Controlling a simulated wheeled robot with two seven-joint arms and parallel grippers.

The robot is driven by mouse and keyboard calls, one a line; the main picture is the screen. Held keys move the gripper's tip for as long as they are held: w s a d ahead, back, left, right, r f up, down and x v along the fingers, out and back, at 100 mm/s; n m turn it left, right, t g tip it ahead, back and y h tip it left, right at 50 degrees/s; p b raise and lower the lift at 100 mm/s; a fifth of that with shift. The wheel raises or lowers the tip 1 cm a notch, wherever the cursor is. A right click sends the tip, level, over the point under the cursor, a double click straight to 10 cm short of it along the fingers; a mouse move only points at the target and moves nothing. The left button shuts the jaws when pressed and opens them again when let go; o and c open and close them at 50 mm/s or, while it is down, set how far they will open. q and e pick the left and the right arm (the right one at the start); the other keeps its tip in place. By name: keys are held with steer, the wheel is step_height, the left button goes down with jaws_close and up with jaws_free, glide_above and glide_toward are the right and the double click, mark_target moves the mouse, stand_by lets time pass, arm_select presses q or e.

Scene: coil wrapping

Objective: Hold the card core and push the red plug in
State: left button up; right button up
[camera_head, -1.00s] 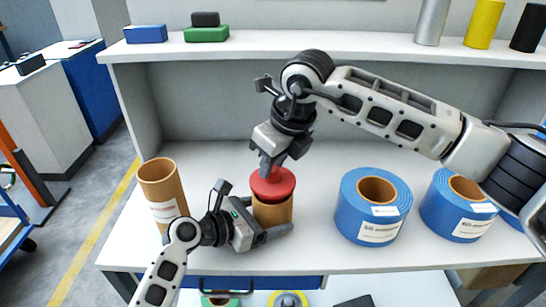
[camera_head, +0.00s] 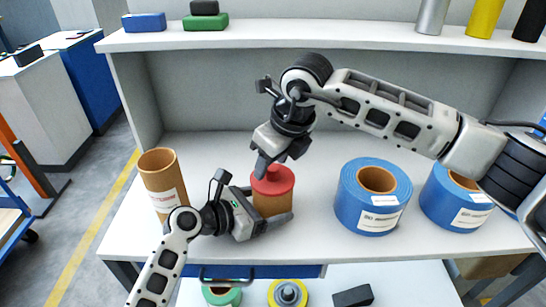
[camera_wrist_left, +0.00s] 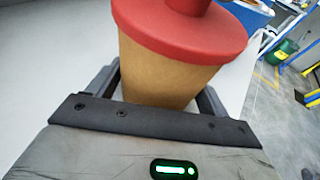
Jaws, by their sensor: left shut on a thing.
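The tan card core (camera_head: 272,205) stands upright on the bench, and my left gripper (camera_head: 270,222) is shut around its lower part. The core also shows between the dark fingers in the left wrist view (camera_wrist_left: 165,75). The red plug (camera_head: 273,185) sits on top of the core. In the left wrist view the plug's wide rim (camera_wrist_left: 180,32) covers the core's mouth, and no clear gap shows beneath it. My right gripper (camera_head: 268,163) points down at the plug's knob from above. Its fingers hide part of the knob, so their grip is unclear.
Another open card core (camera_head: 162,180) stands to the left, close to my left arm. Blue coils (camera_head: 360,215) and (camera_head: 440,210) stand to the right. An upper shelf (camera_head: 320,42) runs behind the right arm. Bare bench lies between the held core and the coils.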

steer(key=v, duration=1.2)
